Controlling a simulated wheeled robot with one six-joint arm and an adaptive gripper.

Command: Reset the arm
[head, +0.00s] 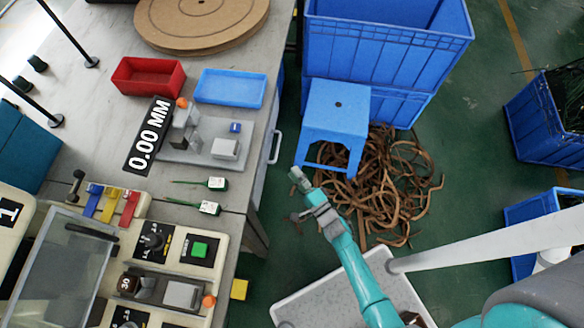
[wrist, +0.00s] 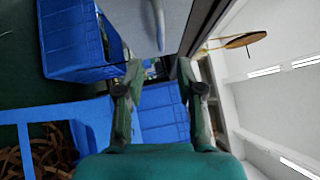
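My arm, teal with grey joints, reaches up from the lower right in the head view. My gripper (head: 299,194) is at its end, over the floor to the right of the workbench and in front of the blue stool. In the wrist view, the two fingers of my gripper (wrist: 160,66) stand apart with nothing between them. Nothing is held. The workbench (head: 262,140) lies to the left of my gripper in the head view.
A blue stool (head: 335,105) and stacked blue crates (head: 375,50) stand behind my gripper. Brown strips (head: 400,190) lie heaped on the green floor. A grey tray (head: 300,300) is below my arm. The bench carries a machine, a measuring fixture, red and blue trays and two small sockets.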

